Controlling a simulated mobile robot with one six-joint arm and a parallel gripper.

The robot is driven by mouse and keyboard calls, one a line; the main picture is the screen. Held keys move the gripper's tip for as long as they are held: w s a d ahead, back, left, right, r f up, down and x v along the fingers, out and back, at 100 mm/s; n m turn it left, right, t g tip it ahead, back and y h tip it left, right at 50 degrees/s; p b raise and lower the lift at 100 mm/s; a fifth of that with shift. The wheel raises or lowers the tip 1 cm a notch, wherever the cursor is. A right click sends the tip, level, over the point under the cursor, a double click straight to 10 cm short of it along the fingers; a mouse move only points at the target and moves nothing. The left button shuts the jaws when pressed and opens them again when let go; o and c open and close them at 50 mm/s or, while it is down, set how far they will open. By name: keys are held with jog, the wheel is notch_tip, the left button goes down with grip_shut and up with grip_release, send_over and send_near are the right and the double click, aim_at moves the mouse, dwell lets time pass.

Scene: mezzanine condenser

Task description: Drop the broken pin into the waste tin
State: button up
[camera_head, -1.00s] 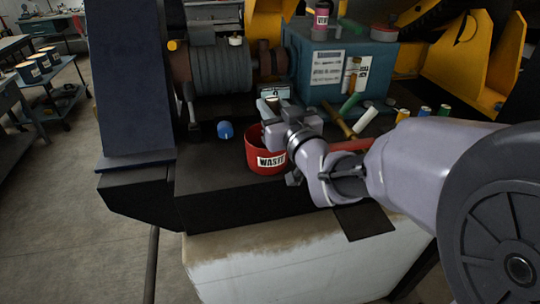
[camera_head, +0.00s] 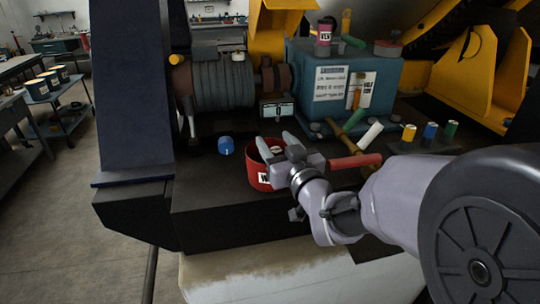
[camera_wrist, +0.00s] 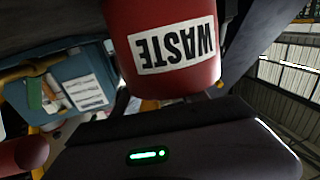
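The red waste tin (camera_head: 255,175) stands on the dark deck, its white label partly hidden behind my gripper. In the wrist view the tin (camera_wrist: 205,82) fills the top middle, close up, with its WASTE label upside down. My gripper (camera_head: 275,140) is at the tin's mouth, its two grey fingers spread apart over the opening. I see nothing held between them. A small pale shape (camera_head: 276,150) shows inside the tin's mouth between the fingers; I cannot tell if it is the broken pin. The fingertips are out of the wrist view.
A blue knob (camera_head: 225,146) lies left of the tin. A small display box (camera_head: 277,111) stands behind it. A red rod (camera_head: 355,161), a brass rod (camera_head: 345,139) and a white cylinder (camera_head: 370,134) lie to the right. A teal box (camera_head: 345,70) stands behind.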

jog(key=b+v, duration=1)
jog(key=v, duration=0.7)
jog(key=shift+s, duration=0.25)
jog(key=shift+d+r, duration=0.1)
jog(key=shift+d, duration=0.05)
